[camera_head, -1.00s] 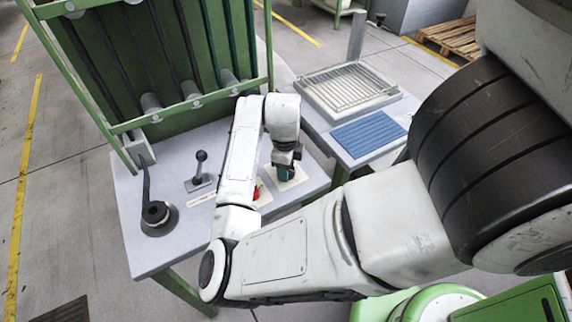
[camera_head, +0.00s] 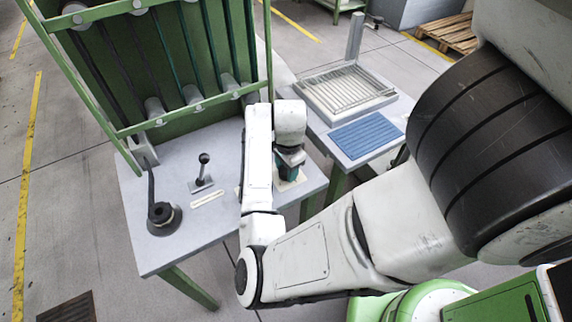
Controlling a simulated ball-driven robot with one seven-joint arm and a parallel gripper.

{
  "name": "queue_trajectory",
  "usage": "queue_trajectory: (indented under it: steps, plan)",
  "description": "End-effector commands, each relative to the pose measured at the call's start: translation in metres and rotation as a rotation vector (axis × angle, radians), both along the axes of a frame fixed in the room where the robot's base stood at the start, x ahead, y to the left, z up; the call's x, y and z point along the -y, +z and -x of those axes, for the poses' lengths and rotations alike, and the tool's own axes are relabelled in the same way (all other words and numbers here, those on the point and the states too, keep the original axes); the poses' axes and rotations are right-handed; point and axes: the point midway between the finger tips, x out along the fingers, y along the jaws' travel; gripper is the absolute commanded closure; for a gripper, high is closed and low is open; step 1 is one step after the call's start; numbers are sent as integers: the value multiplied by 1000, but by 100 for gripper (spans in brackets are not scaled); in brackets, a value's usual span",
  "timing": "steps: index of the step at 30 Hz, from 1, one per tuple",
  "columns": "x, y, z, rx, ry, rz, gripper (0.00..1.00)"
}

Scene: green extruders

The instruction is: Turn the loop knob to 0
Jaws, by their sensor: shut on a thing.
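A green-teal knob (camera_head: 281,171) stands on a cream plate (camera_head: 298,182) near the right end of the grey table. My gripper (camera_head: 288,164) points down over it and is shut on it. The fingertips are small and partly hidden by my own wrist. No label or scale can be read on the plate, so I cannot tell the knob's setting.
A black ball-topped lever (camera_head: 203,170) and a black round handle (camera_head: 162,217) stand on the grey table (camera_head: 185,245). A green frame (camera_head: 190,110) rises behind. A side table with a blue mat (camera_head: 364,136) is at right.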

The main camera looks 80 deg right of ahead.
Motion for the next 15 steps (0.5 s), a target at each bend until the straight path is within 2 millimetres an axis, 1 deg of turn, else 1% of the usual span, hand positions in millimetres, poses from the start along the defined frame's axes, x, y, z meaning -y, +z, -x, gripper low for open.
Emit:
queue_trajectory:
  steps: [1, 15]
  plan:
    - [0, 3, 0, -1, 47, 1, 81]
    - [1, 4, 1, -1, 494, 1, 81]
